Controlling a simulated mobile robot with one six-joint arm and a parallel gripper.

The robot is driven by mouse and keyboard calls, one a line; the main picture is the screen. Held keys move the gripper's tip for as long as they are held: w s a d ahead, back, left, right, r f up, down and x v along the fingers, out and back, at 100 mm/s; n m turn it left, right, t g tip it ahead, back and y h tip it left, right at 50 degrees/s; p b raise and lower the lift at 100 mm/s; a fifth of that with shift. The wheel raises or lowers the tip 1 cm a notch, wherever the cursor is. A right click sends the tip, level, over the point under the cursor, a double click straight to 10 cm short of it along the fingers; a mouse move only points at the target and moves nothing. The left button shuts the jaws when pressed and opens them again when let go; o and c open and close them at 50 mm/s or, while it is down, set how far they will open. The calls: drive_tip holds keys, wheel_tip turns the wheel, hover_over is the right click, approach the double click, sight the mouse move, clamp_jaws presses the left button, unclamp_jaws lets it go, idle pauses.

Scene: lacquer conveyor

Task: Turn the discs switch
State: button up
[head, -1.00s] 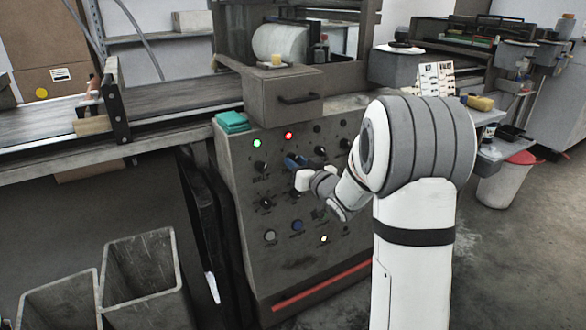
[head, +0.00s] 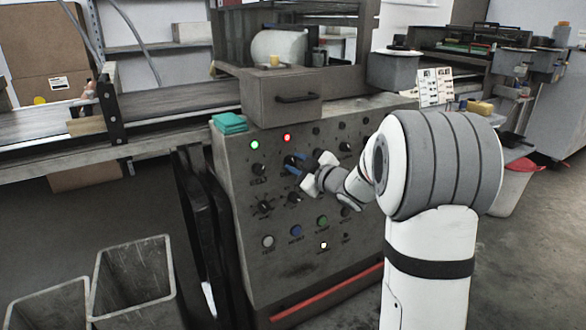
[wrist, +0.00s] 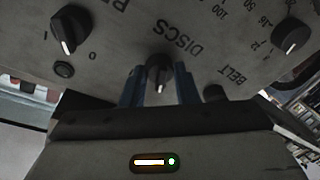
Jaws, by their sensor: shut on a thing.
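The discs switch (wrist: 159,70) is a black rotary knob with a white pointer mark, beside the label "DISCS" on the grey control panel (head: 262,215). In the wrist view the knob sits between the two blue fingers of my gripper (wrist: 160,88), and its white mark points down the picture, toward the gripper body. In the head view my gripper (head: 294,163) is at the panel below the red light, and its fingers and white housing hide most of the switch. My gripper is shut on the knob.
In the wrist view a knob with 0 and I marks (wrist: 70,30) is at left and a knob with a number scale (wrist: 291,37) at right. A green light (head: 255,145) and a red light (head: 287,137) are lit above. Grey bins (head: 133,280) stand at lower left.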

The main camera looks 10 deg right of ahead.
drive_tip(key=shift+a+n, duration=0.25)
drive_tip(key=shift+n, duration=0.35)
drive_tip(key=o, duration=0.7)
drive_tip(key=shift+s, duration=0.1)
drive_tip(key=shift+o, duration=1.3)
drive_tip(key=shift+d, duration=0.1)
drive_tip(key=p+v, duration=0.2)
drive_tip(key=v, duration=0.5)
drive_tip(key=shift+s+d, duration=0.15)
drive_tip(key=shift+s, duration=0.2)
drive_tip(key=shift+r, duration=0.1)
